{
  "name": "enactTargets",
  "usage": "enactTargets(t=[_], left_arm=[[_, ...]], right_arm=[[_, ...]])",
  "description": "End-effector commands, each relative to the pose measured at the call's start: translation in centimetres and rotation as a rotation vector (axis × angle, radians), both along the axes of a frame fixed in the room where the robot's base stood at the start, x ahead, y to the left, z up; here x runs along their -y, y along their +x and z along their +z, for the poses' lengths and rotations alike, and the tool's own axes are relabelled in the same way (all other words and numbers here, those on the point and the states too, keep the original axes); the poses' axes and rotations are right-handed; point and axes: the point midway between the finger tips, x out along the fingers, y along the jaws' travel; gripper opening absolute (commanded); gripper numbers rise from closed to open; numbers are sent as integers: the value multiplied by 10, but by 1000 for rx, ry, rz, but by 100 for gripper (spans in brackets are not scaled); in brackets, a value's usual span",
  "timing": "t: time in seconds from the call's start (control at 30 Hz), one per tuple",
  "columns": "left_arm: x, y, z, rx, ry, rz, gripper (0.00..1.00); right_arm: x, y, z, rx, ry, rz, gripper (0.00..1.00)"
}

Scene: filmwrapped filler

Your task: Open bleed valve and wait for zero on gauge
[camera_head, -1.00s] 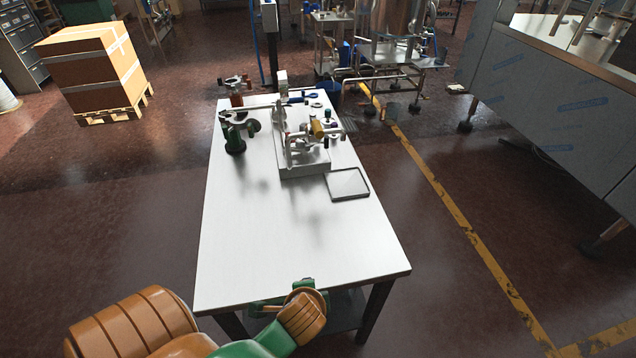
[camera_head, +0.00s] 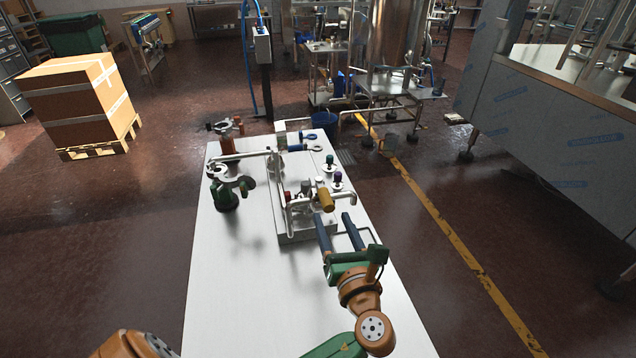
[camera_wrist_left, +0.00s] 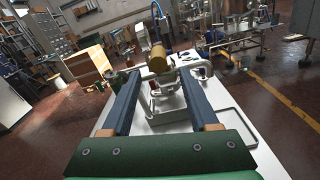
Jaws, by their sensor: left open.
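A pipe and valve assembly stands on a grey metal base (camera_head: 307,236) on the white table (camera_head: 235,290). A yellow-brown cylinder (camera_head: 326,200) on it also shows in the left wrist view (camera_wrist_left: 157,58). A small red part (camera_head: 288,197) sits left of the cylinder. I cannot tell which part is the bleed valve, and no gauge reading is legible. My left gripper (camera_head: 335,217) is open, its two blue fingers just in front of the cylinder. In the left wrist view, the cylinder appears between the fingertips (camera_wrist_left: 159,72), with nothing gripped. My right gripper is not in view.
A green clamp-like fitting (camera_head: 226,198) and a brown one (camera_head: 228,145) stand left of the assembly. Blue-handled tools (camera_head: 309,137) lie behind. The table's near left part is clear.

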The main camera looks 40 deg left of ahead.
Motion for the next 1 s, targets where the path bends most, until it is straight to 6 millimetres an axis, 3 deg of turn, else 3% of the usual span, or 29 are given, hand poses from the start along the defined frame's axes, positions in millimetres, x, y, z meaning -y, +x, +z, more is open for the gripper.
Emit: enactTargets(t=[0.4,0.67,0.77,0.9,1.0], left_arm=[[-50,43,0,-2,3,0,61],[-54,46,-1,-3,1,-1,61],[-54,46,-2,-2,0,-1,39],[-53,45,-2,-2,0,-1,1],[-53,46,-2,-2,0,-1,0]], right_arm=[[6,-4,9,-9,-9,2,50],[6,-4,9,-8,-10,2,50],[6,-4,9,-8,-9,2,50],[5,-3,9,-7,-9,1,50],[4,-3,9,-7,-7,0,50]])
